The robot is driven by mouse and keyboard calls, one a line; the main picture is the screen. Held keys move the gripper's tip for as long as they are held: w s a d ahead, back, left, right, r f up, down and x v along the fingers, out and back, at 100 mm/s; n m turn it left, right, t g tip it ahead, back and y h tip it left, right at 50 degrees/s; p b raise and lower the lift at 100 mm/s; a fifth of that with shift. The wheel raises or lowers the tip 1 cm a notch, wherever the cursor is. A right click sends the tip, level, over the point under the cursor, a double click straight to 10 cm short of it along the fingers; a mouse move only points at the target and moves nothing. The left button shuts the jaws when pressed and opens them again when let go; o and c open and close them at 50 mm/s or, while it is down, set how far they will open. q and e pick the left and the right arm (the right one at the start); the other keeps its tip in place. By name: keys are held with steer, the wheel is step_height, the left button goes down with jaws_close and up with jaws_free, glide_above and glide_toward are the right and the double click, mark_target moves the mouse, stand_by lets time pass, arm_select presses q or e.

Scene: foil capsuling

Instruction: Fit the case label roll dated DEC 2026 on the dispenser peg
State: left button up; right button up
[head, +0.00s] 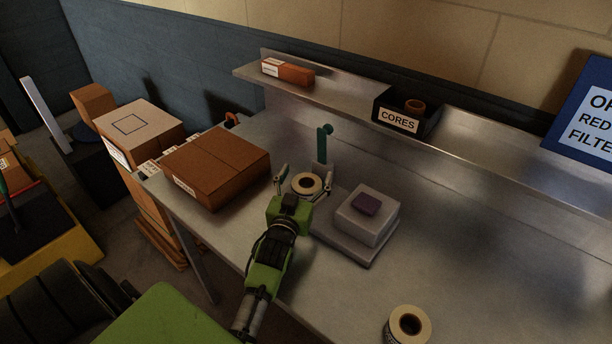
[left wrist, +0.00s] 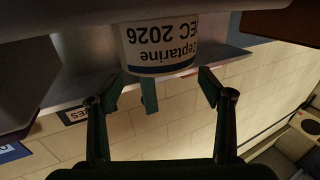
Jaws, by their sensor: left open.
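The white label roll (head: 307,193) is on the bench side of my left gripper, its hole facing up in the head view. In the left wrist view the roll (left wrist: 160,48) shows an upside-down label ending in DEC 2026. My left gripper (head: 304,178) is open, with a finger on either side of the roll; contact cannot be told. The teal dispenser post (head: 323,143) stands just behind the roll, and part of it shows in the left wrist view (left wrist: 149,95). Whether the roll is on a peg is hidden. My right gripper is out of view.
A second label roll (head: 424,327) lies at the front of the bench, its date unreadable. A grey device (head: 365,216) stands right of my gripper, a cardboard box (head: 217,163) to its left. A CORES bin (head: 398,122) and an orange box (head: 290,73) sit on the shelf.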

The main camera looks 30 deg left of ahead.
arm_select(q)
steer(key=v, duration=0.7)
steer(key=shift+s+d, duration=0.1)
steer(key=shift+s, duration=0.05)
stand_by(0.3)
